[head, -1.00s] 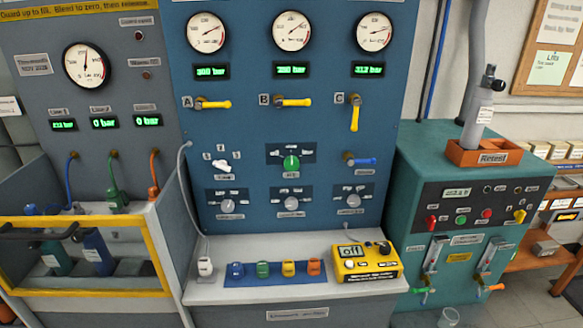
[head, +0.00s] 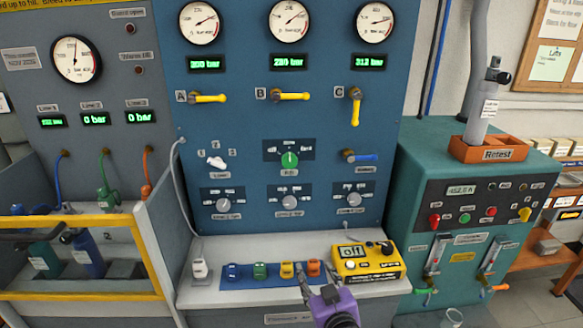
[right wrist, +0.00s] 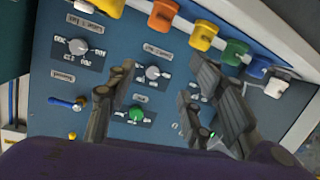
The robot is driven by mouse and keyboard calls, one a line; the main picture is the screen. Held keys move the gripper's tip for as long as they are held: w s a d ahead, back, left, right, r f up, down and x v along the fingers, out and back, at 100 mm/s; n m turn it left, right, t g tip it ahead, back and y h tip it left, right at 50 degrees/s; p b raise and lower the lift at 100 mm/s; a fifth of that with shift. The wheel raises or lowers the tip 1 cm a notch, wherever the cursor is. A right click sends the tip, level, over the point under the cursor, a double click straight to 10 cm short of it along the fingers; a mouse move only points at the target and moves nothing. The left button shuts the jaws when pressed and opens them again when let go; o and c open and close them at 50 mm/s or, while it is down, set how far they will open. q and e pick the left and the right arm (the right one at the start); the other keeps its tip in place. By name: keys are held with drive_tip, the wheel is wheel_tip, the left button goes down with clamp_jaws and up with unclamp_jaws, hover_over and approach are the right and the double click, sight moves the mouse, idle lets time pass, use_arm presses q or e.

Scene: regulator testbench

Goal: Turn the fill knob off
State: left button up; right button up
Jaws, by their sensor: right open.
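A green knob (head: 289,160) sits on a dark plate in the middle of the blue panel (head: 240,130); its small label is hard to read, so I cannot confirm it is the fill knob. Its pointer looks roughly upright. The green knob also shows in the right wrist view (right wrist: 136,114), beyond and between my fingers and apart from them. My right gripper (head: 314,272) is open and empty, low in front of the bench ledge, below the knob. In the right wrist view its two dark fingers (right wrist: 160,66) are spread wide. My left gripper is not in view.
A white knob (head: 216,162), several grey knobs and a blue lever (head: 360,157) surround the green knob. Yellow levers sit above. Coloured blocks and a yellow meter (head: 368,262) stand on the ledge (head: 225,297) near my right gripper. A teal cabinet (head: 410,180) stands right.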

drive_tip(key=w+a+r+n+t, duration=0.15)
drive_tip(key=w+a+r, duration=0.25)
drive_tip(key=w+r, duration=0.6)
drive_tip(key=n+t+h+b, duration=0.1)
drive_tip(key=n+t+h, duration=0.1)
approach(291, 161)
drive_tip(key=w, duration=0.1)
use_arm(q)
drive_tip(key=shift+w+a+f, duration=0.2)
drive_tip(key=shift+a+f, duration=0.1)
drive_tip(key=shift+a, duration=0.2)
use_arm(e)
drive_tip(key=shift+g, duration=0.25)
drive_tip(key=w, duration=0.7)
drive_tip(key=shift+w+r, duration=0.1)
drive_tip(key=shift+c, duration=0.5)
drive_tip(key=c, duration=1)
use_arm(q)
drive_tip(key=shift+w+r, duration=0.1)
use_arm(e)
drive_tip(key=shift+r, duration=0.1)
